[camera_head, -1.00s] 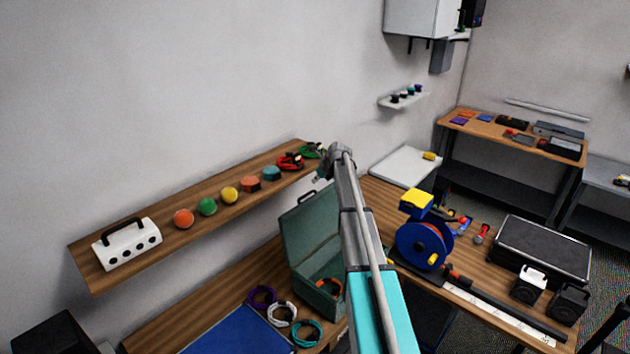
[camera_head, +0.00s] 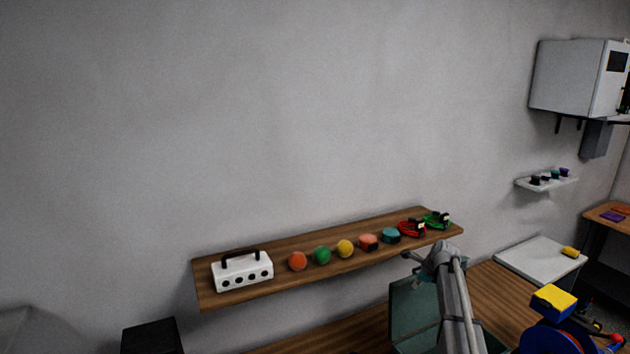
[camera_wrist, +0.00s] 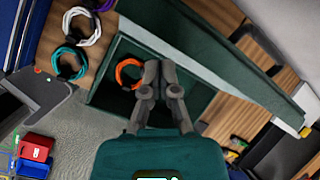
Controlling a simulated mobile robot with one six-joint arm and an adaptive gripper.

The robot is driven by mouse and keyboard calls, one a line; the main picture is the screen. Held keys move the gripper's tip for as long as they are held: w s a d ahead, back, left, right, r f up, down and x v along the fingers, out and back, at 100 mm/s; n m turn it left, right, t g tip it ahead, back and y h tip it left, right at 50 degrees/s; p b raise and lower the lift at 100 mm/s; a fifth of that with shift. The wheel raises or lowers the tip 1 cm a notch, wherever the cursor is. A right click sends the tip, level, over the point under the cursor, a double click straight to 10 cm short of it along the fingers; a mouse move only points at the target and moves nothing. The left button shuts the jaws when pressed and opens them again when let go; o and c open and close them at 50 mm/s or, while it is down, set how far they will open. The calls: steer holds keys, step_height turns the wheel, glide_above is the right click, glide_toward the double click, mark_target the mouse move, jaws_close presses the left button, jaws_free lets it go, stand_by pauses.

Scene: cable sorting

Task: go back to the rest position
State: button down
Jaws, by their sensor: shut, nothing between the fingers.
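My gripper (camera_wrist: 160,78) is shut and empty in the wrist view, its fingertips together. It hangs over the open dark green case (camera_wrist: 107,92), which has an orange cable coil (camera_wrist: 121,84) inside, left of the fingers. In the head view my arm rises at the lower right, in front of the green case (camera_head: 402,310). A red cable coil (camera_head: 411,231) and a green cable coil (camera_head: 432,222) lie at the right end of the wall shelf (camera_head: 325,275), just above my wrist.
White (camera_wrist: 87,27) and teal (camera_wrist: 66,62) coils lie on the bench left of the case. The shelf also holds a white box (camera_head: 243,274) and several coloured pieces. A blue reel (camera_head: 540,340) stands right of my arm. The wall above the shelf is bare.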

steer(key=s+a+f+n+g+h+b, duration=0.1)
steer(key=s+a+f+n+b, duration=0.4)
steer(key=s+n, duration=0.3)
steer(key=s+a+f+n+g+b, duration=0.2)
steer(key=s+a+f+n+b, duration=0.3)
steer(key=s, duration=0.9)
steer(key=s+a+f+n+g+h+b, duration=0.1)
steer(key=s+a+f+n+b, duration=0.4)
steer(key=s+n, duration=0.5)
step_height(320, 180, down, 4)
steer(key=shift+s+a+r+n+g+h+b, duration=0.1)
steer(key=shift+s+a+n+g+h+b, duration=0.25)
steer(key=shift+s+a, duration=0.8)
